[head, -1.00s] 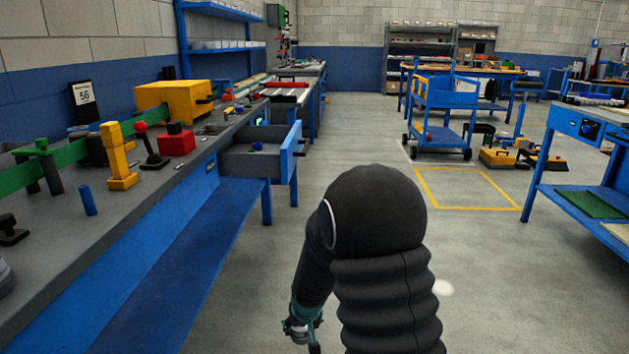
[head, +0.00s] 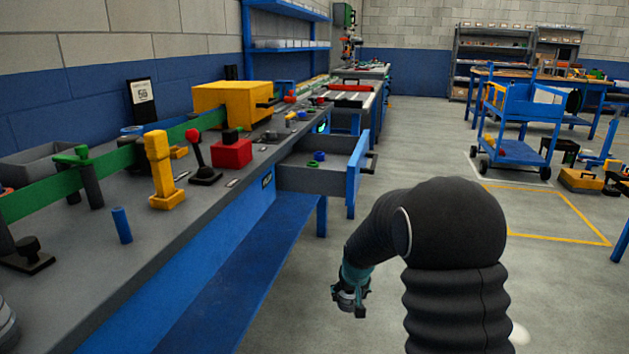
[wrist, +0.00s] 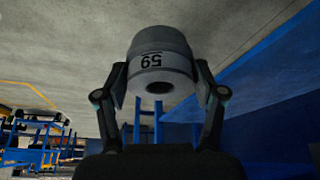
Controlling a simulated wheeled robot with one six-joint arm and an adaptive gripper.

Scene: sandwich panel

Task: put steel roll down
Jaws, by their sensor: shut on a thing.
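In the wrist view a light grey steel roll (wrist: 160,66) marked 59 is held between the two fingers of my gripper (wrist: 160,85). The marking appears upside down, and a dark round hole shows in the end facing the camera. In the head view my gripper (head: 349,298) hangs over the floor, to the right of the blue workbench (head: 250,235) and below its top. A sign reading 59 (head: 143,101) stands at the back of the bench by the wall.
The bench top holds a yellow box (head: 232,104), a red block (head: 231,153), a yellow clamp (head: 164,175) and a blue cylinder (head: 122,225). An open drawer (head: 318,172) juts out over the aisle. A blue cart (head: 514,135) stands farther back. The floor between is clear.

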